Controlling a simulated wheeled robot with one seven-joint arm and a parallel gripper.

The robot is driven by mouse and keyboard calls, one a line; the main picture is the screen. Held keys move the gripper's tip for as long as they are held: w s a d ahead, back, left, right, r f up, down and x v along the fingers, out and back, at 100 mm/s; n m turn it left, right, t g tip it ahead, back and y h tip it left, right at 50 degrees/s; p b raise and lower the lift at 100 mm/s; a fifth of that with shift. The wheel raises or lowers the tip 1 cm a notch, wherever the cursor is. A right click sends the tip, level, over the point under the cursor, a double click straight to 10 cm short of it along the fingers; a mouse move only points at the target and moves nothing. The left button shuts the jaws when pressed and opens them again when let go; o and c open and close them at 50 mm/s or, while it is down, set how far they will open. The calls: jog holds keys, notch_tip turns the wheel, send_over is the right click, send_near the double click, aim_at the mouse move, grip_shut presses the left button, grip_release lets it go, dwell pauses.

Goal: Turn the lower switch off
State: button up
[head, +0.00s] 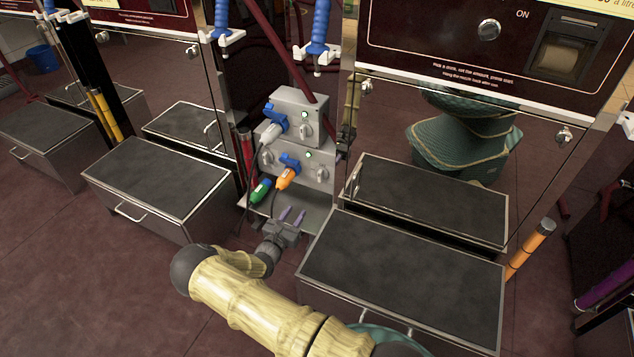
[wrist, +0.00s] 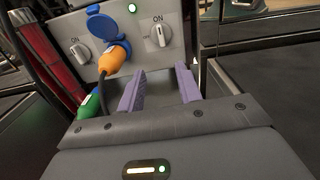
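The lower grey switch box (head: 300,172) stands below the upper grey box (head: 312,104) between the pump cabinets. In the wrist view the lower box (wrist: 180,55) has a right knob (wrist: 159,33), handle about upright under "ON", and a left knob (wrist: 79,55), handle tilted, also under "ON". A green lamp (wrist: 132,7) glows between them. An orange plug (wrist: 115,62) sits in a blue socket between the knobs. My gripper (wrist: 160,70) is open and empty, its purple fingers apart, below and in front of the right knob, not touching it. It also shows in the head view (head: 292,214).
A green plug (head: 261,190) hangs beside the orange one. The upper box has a blue plug (head: 274,122), a knob (head: 306,130) and a lit green lamp (head: 304,114). Dark-topped boxes stand at left (head: 160,180) and right (head: 400,265). A red pipe (wrist: 45,55) stands left of the switch box.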

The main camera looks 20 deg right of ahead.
aim_at(319, 178)
jog(key=b+x, duration=0.2)
jog(key=x, duration=0.3)
jog(key=b+x, duration=0.3)
jog(key=x, duration=0.3)
jog(key=b+x, duration=0.3)
jog(key=x, duration=0.2)
jog(key=shift+d+f, duration=0.25)
jog(key=shift+w+d+r+b, duration=0.2)
jog(key=shift+w+d+b, duration=0.15)
jog(key=shift+w, duration=0.1)
grip_shut()
